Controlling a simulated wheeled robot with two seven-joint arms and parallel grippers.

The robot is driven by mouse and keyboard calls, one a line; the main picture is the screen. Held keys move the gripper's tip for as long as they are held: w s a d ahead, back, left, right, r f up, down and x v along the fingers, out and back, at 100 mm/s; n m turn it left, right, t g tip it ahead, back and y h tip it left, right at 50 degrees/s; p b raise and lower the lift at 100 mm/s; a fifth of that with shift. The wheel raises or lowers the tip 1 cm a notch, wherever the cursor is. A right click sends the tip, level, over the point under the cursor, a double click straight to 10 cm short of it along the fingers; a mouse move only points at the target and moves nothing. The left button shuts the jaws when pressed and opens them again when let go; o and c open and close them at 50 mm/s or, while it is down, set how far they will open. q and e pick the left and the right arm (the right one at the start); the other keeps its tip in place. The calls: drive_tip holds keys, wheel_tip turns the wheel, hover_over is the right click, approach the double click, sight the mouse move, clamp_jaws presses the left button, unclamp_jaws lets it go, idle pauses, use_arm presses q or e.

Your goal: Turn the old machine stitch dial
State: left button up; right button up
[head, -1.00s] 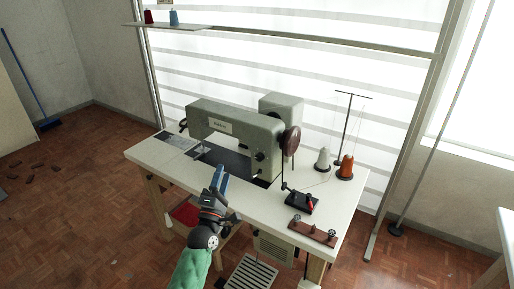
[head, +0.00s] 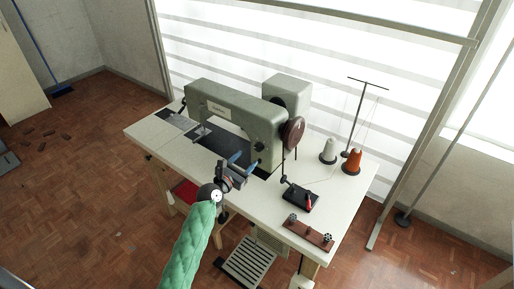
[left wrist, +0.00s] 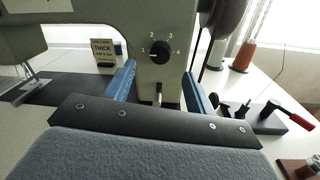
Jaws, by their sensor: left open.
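The old grey-green sewing machine (head: 232,110) stands on a white table. Its black stitch dial (left wrist: 160,52) is on the front of the pillar in the left wrist view, with numbers 1 to 4 around it and a pale mark on its left side, towards 1. The dial is small and dark in the head view (head: 258,147). My left gripper (head: 244,162) is open in front of the pillar. Its blue fingers (left wrist: 161,88) stand apart, left and right of the dial and lower in the picture, apparently not touching it. My right gripper is not in view.
A card reading THICK (left wrist: 103,51) stands left of the pillar. A brown handwheel (head: 292,132), white cone (head: 328,151) and orange cone (head: 352,160) are to the right. A black device with a red handle (head: 299,197) and a brown strip (head: 309,233) lie near the front right.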

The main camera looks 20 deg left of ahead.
sight(258, 148)
use_arm(q)
drive_tip(key=p+x, duration=0.1)
drive_tip(key=x, duration=0.4)
drive_tip(key=shift+w+d, duration=0.15)
drive_tip(key=shift+w, duration=0.1)
drive_tip(key=shift+w+d+p, duration=0.1)
drive_tip(key=shift+w+p, duration=0.25)
drive_tip(key=shift+w, duration=0.1)
drive_tip(key=shift+w+d+f, duration=0.1)
drive_tip(key=shift+w+f, duration=0.05)
drive_tip(key=shift+w, duration=0.1)
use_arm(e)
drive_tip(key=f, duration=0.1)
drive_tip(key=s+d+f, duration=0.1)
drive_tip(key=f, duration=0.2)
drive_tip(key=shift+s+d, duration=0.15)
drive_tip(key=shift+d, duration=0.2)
use_arm(q)
drive_tip(key=c, duration=1)
